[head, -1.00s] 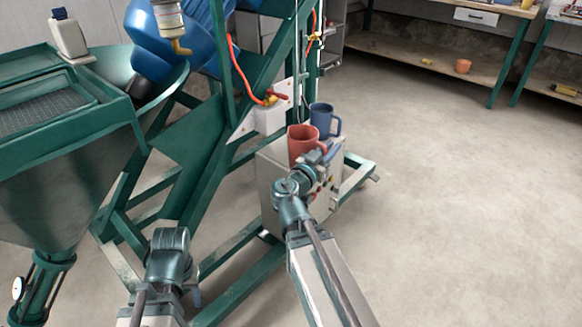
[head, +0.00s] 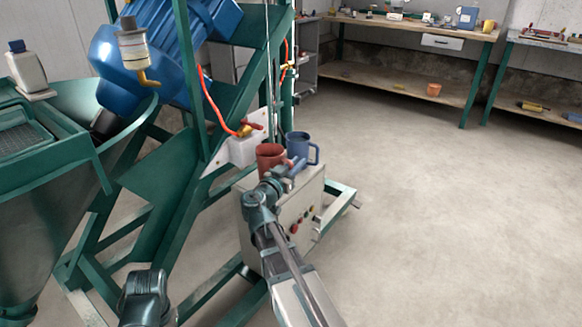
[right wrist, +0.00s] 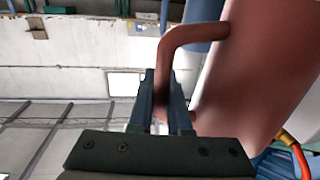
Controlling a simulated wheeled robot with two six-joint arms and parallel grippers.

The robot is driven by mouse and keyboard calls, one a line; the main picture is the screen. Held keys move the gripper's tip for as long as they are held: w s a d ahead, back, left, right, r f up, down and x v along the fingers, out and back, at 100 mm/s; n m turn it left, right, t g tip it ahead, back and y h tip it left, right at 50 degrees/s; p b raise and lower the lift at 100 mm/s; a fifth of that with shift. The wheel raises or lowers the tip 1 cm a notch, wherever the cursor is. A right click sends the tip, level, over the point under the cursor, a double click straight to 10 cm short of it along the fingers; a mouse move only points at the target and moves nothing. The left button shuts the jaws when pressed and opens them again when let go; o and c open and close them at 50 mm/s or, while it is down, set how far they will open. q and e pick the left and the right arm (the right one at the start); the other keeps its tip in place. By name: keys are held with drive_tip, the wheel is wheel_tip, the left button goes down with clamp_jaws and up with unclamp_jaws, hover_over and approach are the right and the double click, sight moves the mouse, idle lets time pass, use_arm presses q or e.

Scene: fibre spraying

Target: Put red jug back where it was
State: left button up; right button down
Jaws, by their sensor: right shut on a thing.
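The red jug (head: 270,157) is upright over the top of the grey control box (head: 310,198), left of the blue jug (head: 302,147). My right gripper (head: 291,172) is at the jug's right side. In the right wrist view the fingers (right wrist: 163,100) are shut on the handle of the red jug (right wrist: 255,75). I cannot tell whether the jug's base touches the box, because my right arm hides it. My left arm shows at the bottom left, but its gripper is out of view.
The green machine frame (head: 180,165) and a white bracket (head: 238,152) with a red hose stand close behind and left of the jugs. A white bottle (head: 27,68) stands on the hopper. Open floor (head: 430,220) lies to the right; workbenches (head: 400,28) stand at the back.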

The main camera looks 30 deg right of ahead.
use_arm(q)
drive_tip(key=shift+w+d+f+b, duration=0.1)
drive_tip(key=shift+w+f+b, duration=0.05)
drive_tip(key=shift+f+b, duration=0.5)
drive_tip(key=shift+w+d+f+b, duration=0.1)
drive_tip(key=shift+d+f+b, duration=0.05)
drive_tip(key=shift+f+b, duration=0.5)
drive_tip(key=shift+w+d+f+b, duration=0.1)
drive_tip(key=shift+w+f+b, duration=0.05)
drive_tip(key=shift+f+b, duration=0.5)
use_arm(e)
drive_tip(key=shift+w+d+f, duration=0.25)
drive_tip(key=shift+w+f, duration=0.75)
drive_tip(key=shift+w, duration=0.05)
drive_tip(key=shift+w+d+f, duration=0.25)
drive_tip(key=shift+w+f, duration=0.7)
drive_tip(key=shift+w, duration=0.1)
use_arm(q)
drive_tip(key=shift+f, duration=0.1)
use_arm(e)
drive_tip(key=shift+f, duration=0.2)
drive_tip(key=c, duration=0.9)
unclamp_jaws()
drive_tip(key=shift+o, duration=0.2)
drive_tip(key=shift+r, duration=0.15)
drive_tip(key=shift+s+a+r, duration=0.1)
drive_tip(key=shift+s+a, duration=0.05)
drive_tip(key=v, duration=1.1)
drive_tip(key=shift+a, duration=0.35)
drive_tip(key=shift+s, duration=0.1)
